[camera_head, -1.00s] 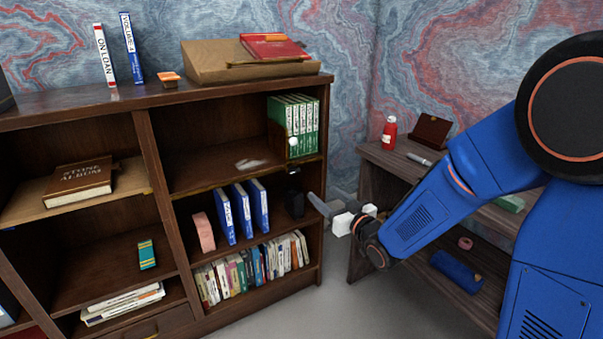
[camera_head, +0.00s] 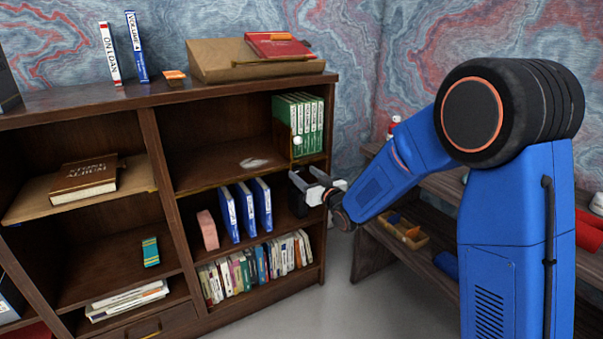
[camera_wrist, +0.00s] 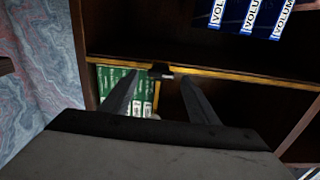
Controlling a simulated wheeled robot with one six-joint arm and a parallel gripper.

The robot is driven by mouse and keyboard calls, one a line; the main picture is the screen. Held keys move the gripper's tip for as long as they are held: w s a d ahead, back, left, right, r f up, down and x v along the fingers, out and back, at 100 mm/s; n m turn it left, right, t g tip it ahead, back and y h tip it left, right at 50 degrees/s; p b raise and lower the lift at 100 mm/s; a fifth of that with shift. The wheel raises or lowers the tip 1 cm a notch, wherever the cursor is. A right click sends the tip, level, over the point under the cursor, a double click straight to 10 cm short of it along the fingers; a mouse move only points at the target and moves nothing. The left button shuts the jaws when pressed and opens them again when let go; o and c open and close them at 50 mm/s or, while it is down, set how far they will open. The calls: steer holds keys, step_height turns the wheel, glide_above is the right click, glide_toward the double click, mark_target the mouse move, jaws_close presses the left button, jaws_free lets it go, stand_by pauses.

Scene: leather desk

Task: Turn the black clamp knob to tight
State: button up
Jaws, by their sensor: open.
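The black clamp knob (camera_wrist: 159,69) sits at the shelf's front edge in the wrist view, with a short pale bar beside it. My gripper (camera_wrist: 161,77) is open, with one finger on each side of the knob. I cannot tell whether either finger touches it. In the head view my gripper (camera_head: 303,175) is at the right end of the middle shelf's edge, below the green books. There the gripper covers the knob. Which way the knob is turned is too small to tell.
Green books (camera_head: 309,118) stand above the clamp on the shelf. Blue volumes (camera_head: 244,208) stand to its lower left, with a black item (camera_head: 298,200) close under my gripper. The bookcase's right side wall (camera_head: 326,150) is near. A dark side table (camera_head: 372,250) stands at the right.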

mark_target(297, 169)
steer(key=shift+x, duration=1.25)
steer(key=shift+c, duration=0.3)
steer(key=c, duration=1)
